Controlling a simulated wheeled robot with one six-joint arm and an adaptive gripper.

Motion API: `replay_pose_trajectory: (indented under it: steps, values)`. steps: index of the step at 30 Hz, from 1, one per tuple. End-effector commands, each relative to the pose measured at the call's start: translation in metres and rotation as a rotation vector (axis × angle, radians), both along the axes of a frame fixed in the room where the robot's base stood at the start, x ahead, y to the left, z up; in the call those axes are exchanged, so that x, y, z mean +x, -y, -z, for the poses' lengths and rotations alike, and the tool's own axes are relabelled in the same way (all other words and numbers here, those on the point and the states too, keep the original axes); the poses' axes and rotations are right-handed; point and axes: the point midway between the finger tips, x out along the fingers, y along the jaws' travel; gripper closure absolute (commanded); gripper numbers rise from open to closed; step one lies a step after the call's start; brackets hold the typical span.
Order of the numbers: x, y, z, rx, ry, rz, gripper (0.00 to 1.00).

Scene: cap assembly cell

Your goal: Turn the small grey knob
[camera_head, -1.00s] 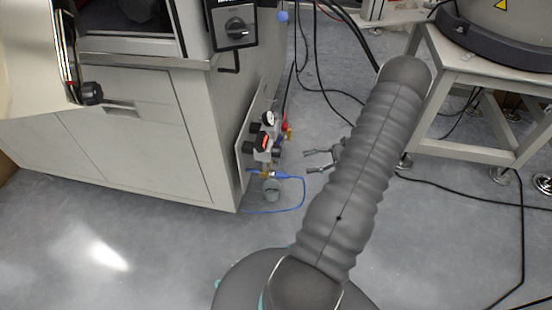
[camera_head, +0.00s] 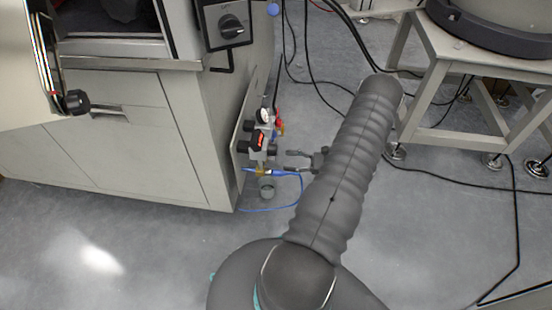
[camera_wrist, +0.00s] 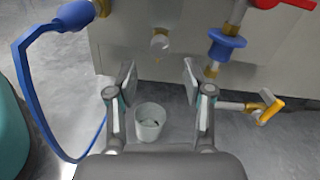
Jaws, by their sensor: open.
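My gripper (camera_wrist: 159,78) is open and empty, its two fingers apart and pointing at the cabinet's side panel. A small pale grey round piece (camera_wrist: 160,43) with a brass tip sits on the panel, straight beyond the gap between the fingertips and apart from them; it looks like the small grey knob, but I cannot tell for certain. In the head view my gripper (camera_head: 288,163) is just right of the air-supply fittings (camera_head: 261,142), low on the cabinet's side. The knob is too small to make out there.
A grey cup (camera_wrist: 150,122) shows below and between my fingers. A blue hose (camera_wrist: 28,80) loops at left, and a yellow-handled valve (camera_wrist: 265,107) is at right. In the head view, a table (camera_head: 455,60) stands at right and black cables (camera_head: 450,182) cross the floor.

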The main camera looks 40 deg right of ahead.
Motion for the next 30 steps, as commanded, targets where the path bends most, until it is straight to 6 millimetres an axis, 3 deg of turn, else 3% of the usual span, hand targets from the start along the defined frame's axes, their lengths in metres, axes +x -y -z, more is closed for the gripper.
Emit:
replay_pose_trajectory:
  steps: [9, 22, 23, 29, 30]
  values:
    - [0.035, -0.03, 0.0, -0.001, -0.001, -0.001, 0.49]
    - [0.042, -0.036, 0.0, -0.001, -0.001, 0.001, 0.49]
    - [0.042, -0.036, 0.0, -0.001, -0.001, 0.001, 0.51]
    - [0.042, -0.036, 0.0, -0.001, -0.001, 0.001, 1.0]
    - [0.042, -0.036, 0.0, -0.001, -0.001, 0.001, 1.0]
